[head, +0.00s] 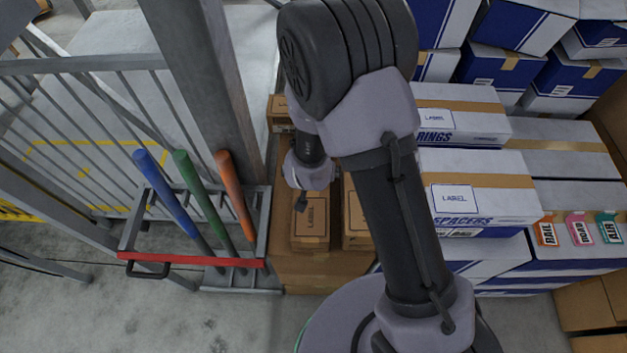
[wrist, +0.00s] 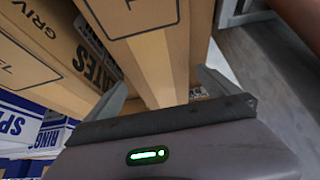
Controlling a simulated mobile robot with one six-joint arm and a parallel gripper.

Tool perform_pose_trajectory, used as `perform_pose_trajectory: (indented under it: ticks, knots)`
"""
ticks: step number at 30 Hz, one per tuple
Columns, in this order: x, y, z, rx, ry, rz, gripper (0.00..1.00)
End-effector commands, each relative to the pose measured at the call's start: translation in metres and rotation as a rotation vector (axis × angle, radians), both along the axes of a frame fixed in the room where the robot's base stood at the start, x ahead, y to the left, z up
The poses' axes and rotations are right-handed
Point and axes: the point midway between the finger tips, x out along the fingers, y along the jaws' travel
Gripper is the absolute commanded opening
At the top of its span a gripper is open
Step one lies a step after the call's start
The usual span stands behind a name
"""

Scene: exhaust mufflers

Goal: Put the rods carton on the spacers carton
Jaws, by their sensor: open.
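The spacers carton (head: 480,195), white and blue with brown tape and its name on the front, lies on the stack right of my arm. In the wrist view a white-blue carton reading "SP" (wrist: 14,122) shows at the left. My gripper (wrist: 160,84) is open, with one finger on each side of a tall brown carton (wrist: 155,50); I cannot tell whether they touch it. No rods name is readable, so I cannot tell whether this is the rods carton. In the head view, two labelled brown cartons (head: 311,222) (head: 356,222) stand below my wrist, which hides part of them.
The rings carton (head: 465,115) lies behind the spacers carton. A rack with blue, green and orange handles (head: 238,185) and a metal post (head: 205,80) stand left. Another brown carton (wrist: 85,55) is close left of my gripper.

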Motion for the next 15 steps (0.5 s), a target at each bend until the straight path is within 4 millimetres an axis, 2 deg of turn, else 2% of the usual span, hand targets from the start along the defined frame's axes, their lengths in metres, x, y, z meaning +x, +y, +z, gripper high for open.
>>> perform_pose_trajectory:
  ticks: [1, 7, 12, 15]
  knots:
    - [0.004, 0.0, -0.01, 0.0, 0.0, -0.001, 1.0]
    - [0.013, -0.001, -0.026, 0.001, 0.0, 0.0, 1.0]
    - [0.026, -0.003, -0.058, 0.0, 0.0, -0.001, 1.0]
    - [0.033, -0.002, -0.065, 0.0, 0.0, 0.0, 1.0]
